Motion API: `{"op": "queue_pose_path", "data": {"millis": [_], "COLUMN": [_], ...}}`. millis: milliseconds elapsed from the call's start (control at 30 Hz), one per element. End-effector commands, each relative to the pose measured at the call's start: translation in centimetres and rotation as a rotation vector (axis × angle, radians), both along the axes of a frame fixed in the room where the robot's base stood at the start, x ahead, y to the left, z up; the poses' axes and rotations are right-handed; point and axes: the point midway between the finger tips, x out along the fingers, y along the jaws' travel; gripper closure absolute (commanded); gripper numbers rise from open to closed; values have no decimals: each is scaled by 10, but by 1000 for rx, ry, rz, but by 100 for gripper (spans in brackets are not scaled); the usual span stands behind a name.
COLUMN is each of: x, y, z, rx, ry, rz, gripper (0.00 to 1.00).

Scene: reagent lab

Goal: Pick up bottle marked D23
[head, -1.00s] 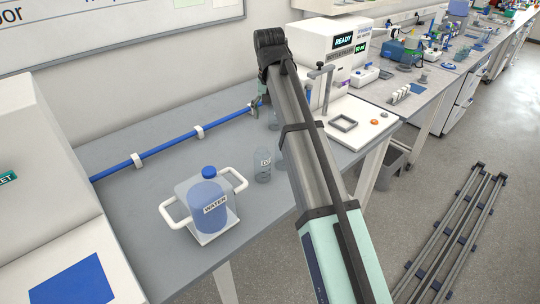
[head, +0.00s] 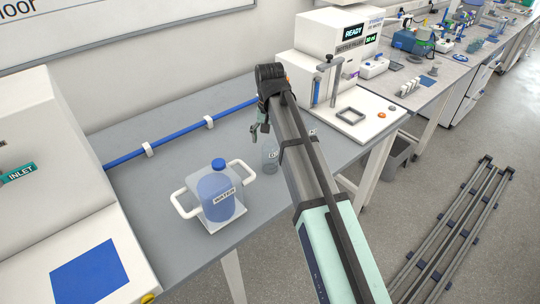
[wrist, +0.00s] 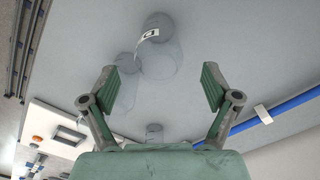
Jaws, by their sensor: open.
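A clear glass bottle (head: 270,158) stands on the grey bench, partly behind my arm; its label starts with D, but the digits are not readable. In the wrist view a clear bottle (wrist: 158,62) with a white label showing a D lies ahead of and between my fingertips. A second clear bottle (wrist: 126,88) is close beside my left-hand finger, and a third (wrist: 154,134) shows nearer the palm. My gripper (wrist: 160,88) is open with nothing held. In the head view my gripper (head: 257,131) hangs above the bench, just left of and above the labelled bottle.
A blue water container (head: 216,197) with white handles stands at the front left. A blue pipe (head: 180,134) runs along the bench by the wall. A white filler machine (head: 330,45) with a platform (head: 350,122) stands at the right. Bench between container and pipe is clear.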

Motion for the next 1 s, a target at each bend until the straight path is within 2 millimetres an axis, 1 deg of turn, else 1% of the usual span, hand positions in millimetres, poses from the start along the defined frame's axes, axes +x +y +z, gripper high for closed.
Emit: {"op": "queue_pose_path", "data": {"millis": [267,500,633,733,933,967,1000], "x": [-2,-3,-2,-2,-2,-2,-2], "y": [-1,-1,-1,-1,-1,-1,-1], "z": [-13,-41,-52,-55,-56,-56,-56], "rx": [-1,-1,0,0,0,0,0], "ry": [2,2,1,0,0,0,0], "rz": [0,0,0,0,0,0,0], "gripper": [12,12,12,12,12,16,30]}}
